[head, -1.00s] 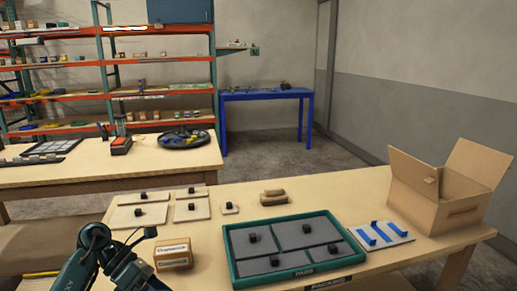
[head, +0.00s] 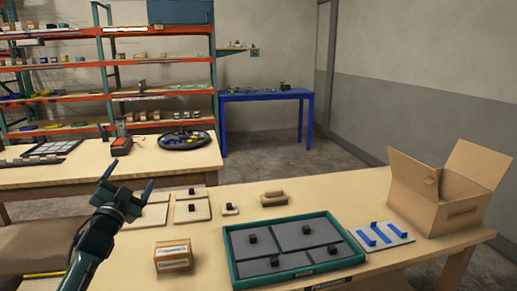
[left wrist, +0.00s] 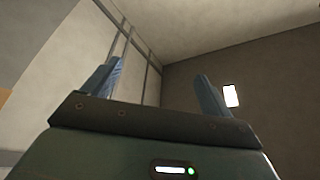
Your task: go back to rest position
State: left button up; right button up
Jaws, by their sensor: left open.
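My left gripper (head: 127,180) is raised at the left of the head view, over the left end of the near table (head: 340,195). Its two fingers are spread with nothing between them. In the left wrist view the open fingers (left wrist: 158,90) point up toward a bare wall and ceiling. The gripper covers part of the pale panels with black knobs on the table. My right gripper does not show in the head view.
A small labelled carton (head: 173,257), a green-rimmed tray (head: 232,262) with grey panels, a white plate with blue strips (head: 383,236) and an open cardboard box (head: 440,190) stand on the near table. A second table (head: 100,168) and shelves (head: 160,93) are behind.

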pick_arm(q)
notch_tip(320, 180, down, 7)
jog(key=a+n+g+y, duration=0.3)
jog(key=n+g, duration=0.1)
jog(key=n, duration=0.2)
jog(key=s+d+f+g+h, duration=0.1)
jog(key=s+d+f, duration=0.2)
jog(key=f, duration=0.2)
jog(key=s+d+f+g+h, duration=0.1)
jog(key=s+d+f, duration=0.2)
jog(key=s+f, duration=0.1)
jog(key=s+d+f+h, duration=0.1)
jog(key=s+d+f, duration=0.2)
jog(key=f, duration=0.4)
jog(key=shift+s+d+m+g, duration=0.2)
jog(key=shift+s+m+g, duration=0.05)
jog(key=shift+m+g, duration=0.15)
jog(key=s+d+f+g+h, duration=0.1)
jog(key=s+d+f, duration=0.2)
jog(key=s, duration=0.6)
jog(key=s+d+f+g+h, duration=0.1)
jog(key=s+d+f, duration=0.3)
jog(key=s, duration=0.5)
jog(key=s+d+f+g+h, duration=0.1)
jog(key=s+d, duration=0.4)
jog(key=s, duration=0.5)
notch_tip(320, 180, down, 2)
jog(key=shift+d+f+n+g, duration=0.2)
jog(key=shift+n+g, duration=0.2)
jog(key=shift+g, duration=0.2)
